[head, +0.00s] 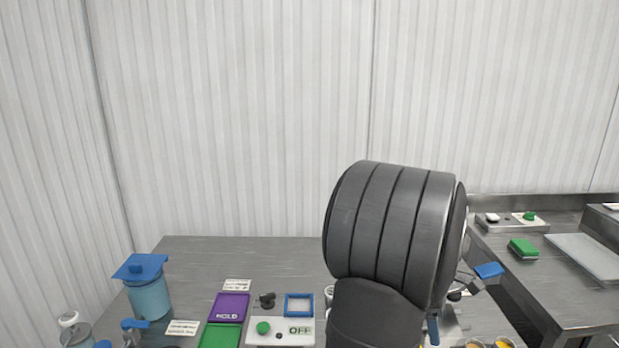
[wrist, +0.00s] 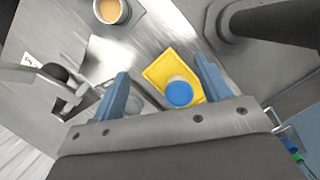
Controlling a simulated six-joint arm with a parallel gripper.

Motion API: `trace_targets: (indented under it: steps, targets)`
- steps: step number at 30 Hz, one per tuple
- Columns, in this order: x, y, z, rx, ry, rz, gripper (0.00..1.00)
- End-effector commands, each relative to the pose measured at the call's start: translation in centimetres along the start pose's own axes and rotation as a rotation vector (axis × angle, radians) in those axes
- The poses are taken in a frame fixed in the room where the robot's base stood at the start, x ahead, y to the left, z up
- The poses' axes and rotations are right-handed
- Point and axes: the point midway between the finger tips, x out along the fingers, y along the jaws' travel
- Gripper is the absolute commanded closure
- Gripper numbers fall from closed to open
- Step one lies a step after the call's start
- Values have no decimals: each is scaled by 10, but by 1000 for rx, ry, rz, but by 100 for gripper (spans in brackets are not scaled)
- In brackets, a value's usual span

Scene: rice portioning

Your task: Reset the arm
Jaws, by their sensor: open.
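My gripper (wrist: 162,84) shows in the wrist view with its two blue fingers spread apart and nothing clamped between them. A yellow tray (wrist: 157,73) with a small blue-topped container (wrist: 179,93) lies beyond the fingers, close to the right finger in the picture. I cannot tell the exact gap between fingers and container. In the head view my large dark arm covers the right middle of the steel table. A blue finger of my gripper shows past the arm's right side; the rest of the gripper is largely hidden.
A steel cup (wrist: 111,11) with tan contents stands near the wrist view's top. In the head view, a blue-lidded container (head: 149,296), purple HOLD mat (head: 230,307), green mat (head: 221,336) and OFF control box (head: 281,338) occupy the front left. The table's back left is clear.

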Motion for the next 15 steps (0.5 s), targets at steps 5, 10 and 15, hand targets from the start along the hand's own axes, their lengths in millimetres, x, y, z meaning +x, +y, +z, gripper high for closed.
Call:
trace_targets:
  steps: [5,10,15]
  targets:
    - [-5,30,-21,-124,1,34,30]
    - [-11,57,-42,-242,0,66,30]
    - [-16,82,-64,-359,-3,98,30]
